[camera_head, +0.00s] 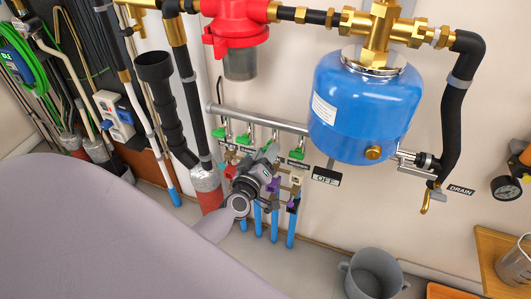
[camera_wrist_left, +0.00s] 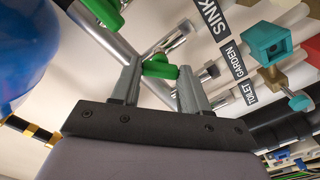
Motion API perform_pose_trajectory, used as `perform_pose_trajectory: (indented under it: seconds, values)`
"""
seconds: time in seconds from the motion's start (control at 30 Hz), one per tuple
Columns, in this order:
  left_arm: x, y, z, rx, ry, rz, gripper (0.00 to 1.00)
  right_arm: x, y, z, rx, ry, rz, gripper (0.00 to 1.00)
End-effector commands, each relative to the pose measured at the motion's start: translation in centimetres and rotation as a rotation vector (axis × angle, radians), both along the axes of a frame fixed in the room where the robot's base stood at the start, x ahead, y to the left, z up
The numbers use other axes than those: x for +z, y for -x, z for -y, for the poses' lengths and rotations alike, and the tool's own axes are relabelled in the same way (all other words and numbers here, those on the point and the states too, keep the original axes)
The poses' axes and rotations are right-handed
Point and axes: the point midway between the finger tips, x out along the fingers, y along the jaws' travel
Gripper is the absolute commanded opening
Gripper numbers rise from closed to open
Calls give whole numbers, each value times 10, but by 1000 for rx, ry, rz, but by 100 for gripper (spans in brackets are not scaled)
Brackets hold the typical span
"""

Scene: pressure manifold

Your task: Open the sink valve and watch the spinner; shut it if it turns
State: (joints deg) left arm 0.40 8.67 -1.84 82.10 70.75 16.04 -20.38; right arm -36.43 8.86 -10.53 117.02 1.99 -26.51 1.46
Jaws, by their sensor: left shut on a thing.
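My left gripper (camera_wrist_left: 158,88) has its two grey fingers on either side of a green valve handle (camera_wrist_left: 160,68) and is shut on it. The SINK label (camera_wrist_left: 209,18), GARDEN label (camera_wrist_left: 235,60) and TOILET label (camera_wrist_left: 249,92) lie beyond the fingers; I cannot tell for sure which one belongs to the held handle. In the head view the left gripper (camera_head: 270,153) is at the manifold (camera_head: 285,124), covering part of its valves. Coloured fittings, one purple (camera_head: 271,186), sit on the lines below; I cannot tell which is the spinner or whether it turns. My right gripper is not in view.
A blue tank (camera_head: 362,108) hangs just right of the manifold, with a brass DRAIN tap (camera_head: 428,198) beyond it. A red-topped filter (camera_head: 237,30) is above. A grey bucket (camera_head: 373,276) stands below. Another green handle (camera_wrist_left: 105,12) is close to the left gripper.

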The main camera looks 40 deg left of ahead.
Motion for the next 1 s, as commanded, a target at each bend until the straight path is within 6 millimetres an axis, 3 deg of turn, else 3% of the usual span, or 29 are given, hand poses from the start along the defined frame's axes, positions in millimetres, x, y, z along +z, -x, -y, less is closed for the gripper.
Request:
perform_pose_trajectory:
  seconds: [0.6, 1.0]
  values:
    - [-2, 1, 0, 1, 560, 132, 14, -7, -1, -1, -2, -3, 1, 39]
    - [-2, 1, 0, 1, 792, 188, 14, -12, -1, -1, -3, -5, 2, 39]
